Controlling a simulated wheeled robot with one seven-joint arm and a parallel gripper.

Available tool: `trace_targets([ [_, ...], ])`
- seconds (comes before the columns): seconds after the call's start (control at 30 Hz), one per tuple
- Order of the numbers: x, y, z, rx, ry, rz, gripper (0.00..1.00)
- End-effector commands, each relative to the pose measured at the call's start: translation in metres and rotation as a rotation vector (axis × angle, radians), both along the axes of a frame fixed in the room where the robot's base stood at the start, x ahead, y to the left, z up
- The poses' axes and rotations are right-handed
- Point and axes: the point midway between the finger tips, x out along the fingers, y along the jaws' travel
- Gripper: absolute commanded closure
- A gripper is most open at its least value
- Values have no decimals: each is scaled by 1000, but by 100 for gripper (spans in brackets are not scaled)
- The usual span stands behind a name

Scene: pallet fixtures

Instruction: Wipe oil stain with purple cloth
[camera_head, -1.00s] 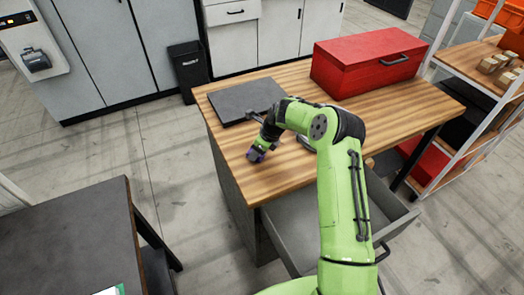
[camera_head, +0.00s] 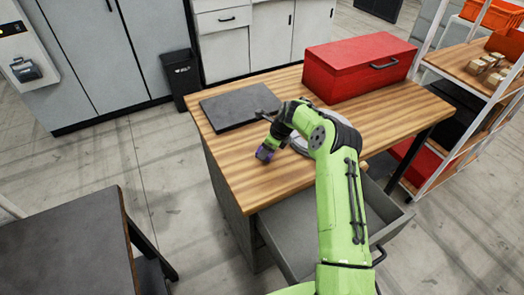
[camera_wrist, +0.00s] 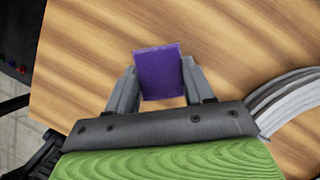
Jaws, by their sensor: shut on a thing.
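The purple cloth (camera_wrist: 159,73) is a small folded block between the two fingers of my gripper (camera_wrist: 160,85) in the wrist view. My gripper is shut on it. In the head view my gripper (camera_head: 266,152) is low over the left front part of the wooden tabletop (camera_head: 240,176), with a bit of purple showing at its tip. I cannot tell whether the cloth touches the wood. I see no clear oil stain on the bare wood in either view.
A dark flat slab (camera_head: 240,106) lies at the table's back left. A red toolbox (camera_head: 350,72) stands at the back. A grey round object (camera_head: 303,146), partly hidden by my arm, lies right of my gripper. An open drawer (camera_head: 300,235) juts out in front. A shelf rack (camera_head: 470,120) stands right.

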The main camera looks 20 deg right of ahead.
Motion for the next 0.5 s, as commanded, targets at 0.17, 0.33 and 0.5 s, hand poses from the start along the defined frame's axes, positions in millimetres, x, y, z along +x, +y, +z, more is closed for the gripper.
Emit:
trace_targets([
  [0.17, 3, -16, -1, -1, -1, -3, 76],
  [0.33, 6, -29, -2, -1, 0, -1, 76],
  [0.5, 7, -37, -2, -1, 0, -4, 76],
])
